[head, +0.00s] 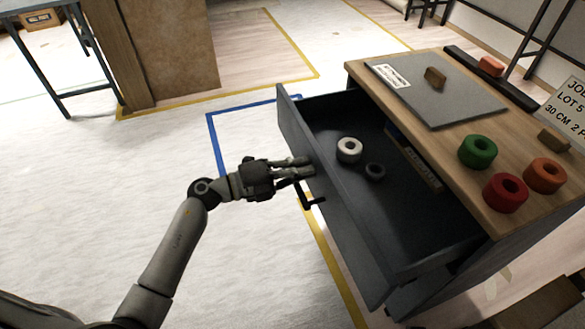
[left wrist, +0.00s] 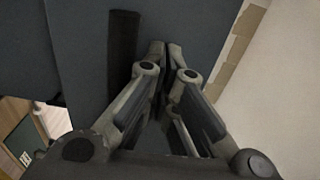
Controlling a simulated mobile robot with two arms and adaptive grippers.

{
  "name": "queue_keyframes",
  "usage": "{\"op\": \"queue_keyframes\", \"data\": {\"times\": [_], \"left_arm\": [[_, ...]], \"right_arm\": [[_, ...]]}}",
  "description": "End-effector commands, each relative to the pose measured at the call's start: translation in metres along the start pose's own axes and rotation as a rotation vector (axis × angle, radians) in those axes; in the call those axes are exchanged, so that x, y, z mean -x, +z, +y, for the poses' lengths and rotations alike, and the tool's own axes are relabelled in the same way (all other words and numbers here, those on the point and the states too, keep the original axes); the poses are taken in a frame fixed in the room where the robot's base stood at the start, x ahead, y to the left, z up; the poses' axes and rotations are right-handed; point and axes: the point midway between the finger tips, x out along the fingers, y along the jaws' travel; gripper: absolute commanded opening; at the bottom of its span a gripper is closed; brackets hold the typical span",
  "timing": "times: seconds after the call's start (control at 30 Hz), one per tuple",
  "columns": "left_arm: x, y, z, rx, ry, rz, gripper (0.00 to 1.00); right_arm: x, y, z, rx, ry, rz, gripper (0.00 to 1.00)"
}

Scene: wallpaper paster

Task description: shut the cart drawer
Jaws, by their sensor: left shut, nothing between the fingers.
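The cart drawer (head: 352,222) is pulled well out of the cart (head: 455,112) toward the left. Its dark front has a black bar handle (head: 313,199). My right gripper is out of view.
On the cart top lie green (head: 477,152), red (head: 505,192) and orange (head: 545,175) rolls, a grey board (head: 436,95) and small blocks. A wooden cabinet (head: 170,50) and a table stand at the back left. The floor left of the drawer is clear, with blue and yellow tape.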

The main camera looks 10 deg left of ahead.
Motion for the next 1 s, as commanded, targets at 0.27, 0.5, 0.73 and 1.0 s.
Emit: {"op": "queue_keyframes", "data": {"times": [0.27,0.5,0.73,1.0], "left_arm": [[-0.068,0.000,-0.004,-0.001,-0.003,0.002,0.00],[-0.132,0.000,-0.002,-0.001,-0.004,0.001,0.00],[-0.180,0.000,-0.001,-0.002,-0.003,0.000,0.00],[-0.211,-0.001,0.000,-0.002,-0.002,0.001,0.00]], "right_arm": [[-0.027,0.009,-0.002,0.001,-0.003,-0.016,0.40],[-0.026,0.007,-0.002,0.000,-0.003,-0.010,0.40],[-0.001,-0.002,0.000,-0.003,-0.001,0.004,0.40],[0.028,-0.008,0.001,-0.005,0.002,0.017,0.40]]}}
